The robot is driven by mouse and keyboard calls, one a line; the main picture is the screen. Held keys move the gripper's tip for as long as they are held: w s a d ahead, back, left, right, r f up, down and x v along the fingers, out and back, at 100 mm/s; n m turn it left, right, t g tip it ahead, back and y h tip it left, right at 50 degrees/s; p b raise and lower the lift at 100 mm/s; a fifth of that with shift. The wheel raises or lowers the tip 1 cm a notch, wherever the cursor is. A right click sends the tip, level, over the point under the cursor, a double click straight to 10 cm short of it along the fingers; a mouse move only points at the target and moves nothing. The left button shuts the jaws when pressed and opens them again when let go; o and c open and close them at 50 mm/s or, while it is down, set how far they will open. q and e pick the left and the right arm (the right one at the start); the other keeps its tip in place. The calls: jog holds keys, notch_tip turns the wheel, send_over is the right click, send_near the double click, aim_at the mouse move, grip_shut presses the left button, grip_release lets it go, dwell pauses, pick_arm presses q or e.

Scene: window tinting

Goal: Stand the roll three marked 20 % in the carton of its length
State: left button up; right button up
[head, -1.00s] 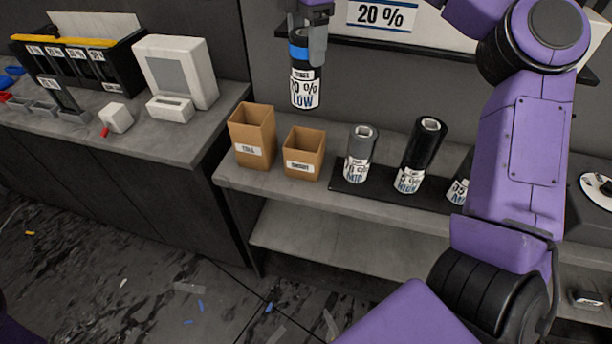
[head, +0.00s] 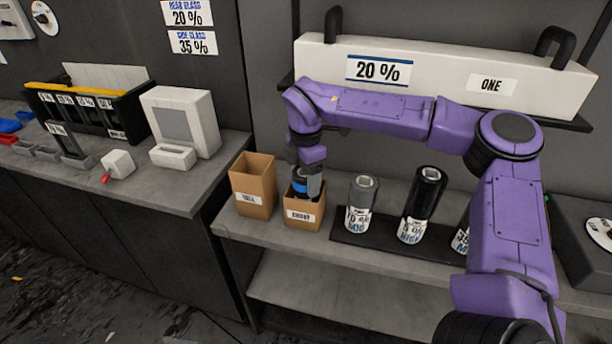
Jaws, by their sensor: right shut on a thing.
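My right gripper (head: 308,184) is shut on the top of a dark roll with a blue band (head: 300,187). The roll is lowered into the short carton (head: 304,216), a brown open box whose label seems to read "SHORT". Most of the roll, with its label, is hidden inside the carton. The tall carton (head: 253,190), labelled "TALL", stands empty-looking just to the left. My left gripper is not in view.
A grey roll (head: 362,203), a black roll (head: 423,205) and a partly hidden roll (head: 461,238) stand on a dark mat (head: 388,246) to the right. A white box marked "20 %" and "ONE" (head: 440,80) is behind. The shelf's front strip is clear.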

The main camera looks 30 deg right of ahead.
jog(key=shift+w+d+f, duration=0.1)
jog(key=shift+f, duration=0.2)
jog(key=o, duration=1.7)
jog(key=shift+c, duration=0.2)
jog(key=shift+r, duration=0.2)
notch_tip(320, 180, up, 12)
jog(key=b, duration=0.1)
jog(key=shift+b, duration=0.35)
